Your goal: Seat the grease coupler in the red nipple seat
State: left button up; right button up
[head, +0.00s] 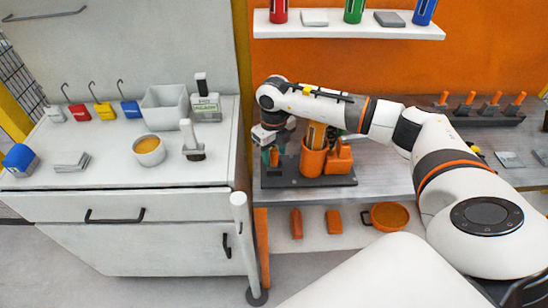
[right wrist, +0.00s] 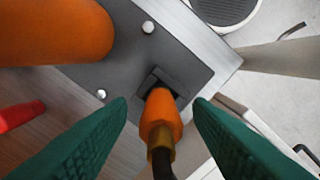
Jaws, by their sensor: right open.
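The grease coupler (right wrist: 160,118), an orange body with a brass-coloured collar and a dark hose end, stands in a square dark socket (right wrist: 166,86) on a grey plate. My right gripper (right wrist: 162,108) is open, with its green fingers on either side of the coupler and a visible gap on each side. In the head view my right gripper (head: 270,153) points down over the left end of the dark plate (head: 310,181). I cannot make out the red nipple seat in either view. My left gripper is not in view.
A large orange rounded part (right wrist: 50,30) stands close by in the right wrist view, with a red piece (right wrist: 20,115) below it. An orange cup (head: 313,162) with tools stands right of the gripper. A white cabinet (head: 110,210) is at left, and a shelf (head: 350,29) hangs above.

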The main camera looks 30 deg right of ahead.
jog(key=shift+f, duration=0.85)
jog(key=shift+c, duration=0.6)
jog(key=shift+w, duration=0.1)
grip_shut()
jog(key=shift+r, duration=0.1)
